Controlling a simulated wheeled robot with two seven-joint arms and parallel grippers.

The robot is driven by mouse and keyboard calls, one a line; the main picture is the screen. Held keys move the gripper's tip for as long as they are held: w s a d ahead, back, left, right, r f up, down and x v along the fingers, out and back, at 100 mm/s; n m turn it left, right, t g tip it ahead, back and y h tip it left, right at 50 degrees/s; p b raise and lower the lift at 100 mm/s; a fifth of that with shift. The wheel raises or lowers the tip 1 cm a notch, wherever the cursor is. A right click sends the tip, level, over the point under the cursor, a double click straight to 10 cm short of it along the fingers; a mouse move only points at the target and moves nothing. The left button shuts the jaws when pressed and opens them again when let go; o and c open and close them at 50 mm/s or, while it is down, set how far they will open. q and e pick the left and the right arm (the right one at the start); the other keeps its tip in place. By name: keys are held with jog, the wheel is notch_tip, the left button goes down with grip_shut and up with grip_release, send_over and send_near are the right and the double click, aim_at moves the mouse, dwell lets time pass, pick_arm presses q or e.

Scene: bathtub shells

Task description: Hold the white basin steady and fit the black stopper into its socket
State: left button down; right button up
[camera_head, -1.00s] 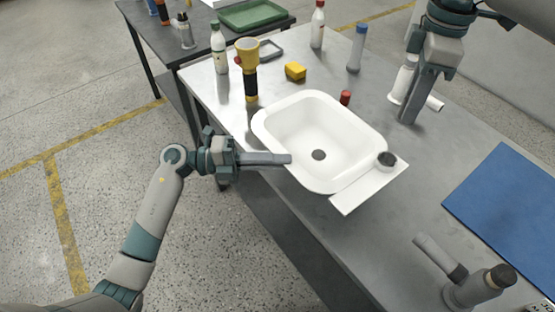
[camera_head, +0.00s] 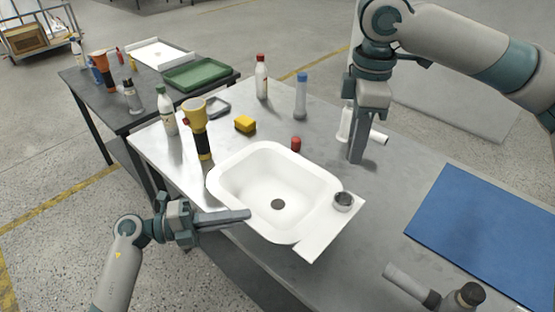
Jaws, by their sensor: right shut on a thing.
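The white basin (camera_head: 240,167) sits on the metal table, with a dark round drain (camera_head: 278,204) in its floor. A white panel (camera_head: 316,240) at its right corner carries a round ring-like socket (camera_head: 343,200) with a dark middle. My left gripper (camera_head: 248,214) points right, its tips in front of the basin's near-left rim; I cannot tell whether it touches the rim or how far it is open. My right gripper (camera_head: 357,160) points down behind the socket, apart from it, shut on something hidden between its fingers. I cannot make out the black stopper separately.
White pipe parts (camera_head: 378,138) lie behind my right gripper. A yellow-black flashlight (camera_head: 199,125), bottles (camera_head: 262,78), a yellow block (camera_head: 245,124) and a red cap (camera_head: 296,143) stand behind the basin. A blue mat (camera_head: 490,235) is right; a grey fitting (camera_head: 410,284) is front right.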

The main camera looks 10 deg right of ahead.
pick_arm(q)
jog(key=shift+f, duration=0.1)
pick_arm(e)
jog(key=shift+f, duration=0.15)
notch_tip(320, 180, down, 4)
jog(key=n, duration=0.5)
jog(key=shift+d+f, duration=0.1)
jog(key=shift+d, duration=0.05)
send_over(343, 204)
jog(key=shift+f, duration=3.1)
jog(key=shift+f, duration=1.8)
pick_arm(q)
jog(key=shift+s, duration=0.2)
pick_arm(e)
jog(key=shift+s+f, duration=0.1)
jog(key=shift+s, duration=0.1)
